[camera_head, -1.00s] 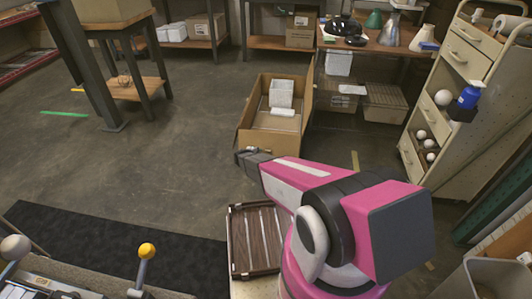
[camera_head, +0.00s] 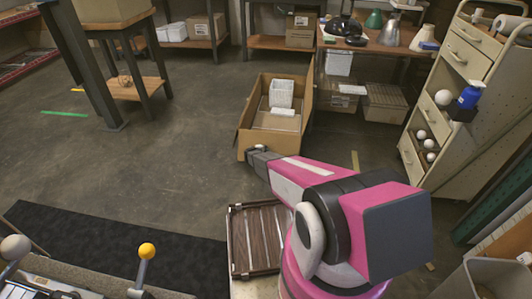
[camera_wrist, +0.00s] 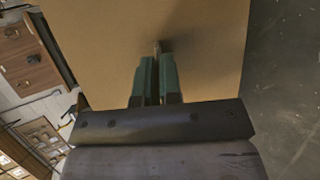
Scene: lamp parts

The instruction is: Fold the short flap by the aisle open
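An open cardboard box (camera_head: 247,140) stands on the floor at mid-picture in the head view, with white items inside. Its long right side rises high. My gripper (camera_head: 254,150) is at the box's near end, by the short side facing me; my wrist hides part of that end. In the wrist view, a broad tan cardboard face (camera_wrist: 205,45) fills the middle, ahead of my fingers. The green fingers of my gripper (camera_wrist: 157,57) lie close together, with only a narrow gap. A small pale spot shows at their tips; I cannot tell whether they touch the cardboard. No held thing is visible.
A workbench (camera_head: 385,42) with flasks stands behind the box, and a drawer cart (camera_head: 470,60) at the right. A slatted brown tray (camera_head: 254,238) lies beside my base. The floor left of the box is clear.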

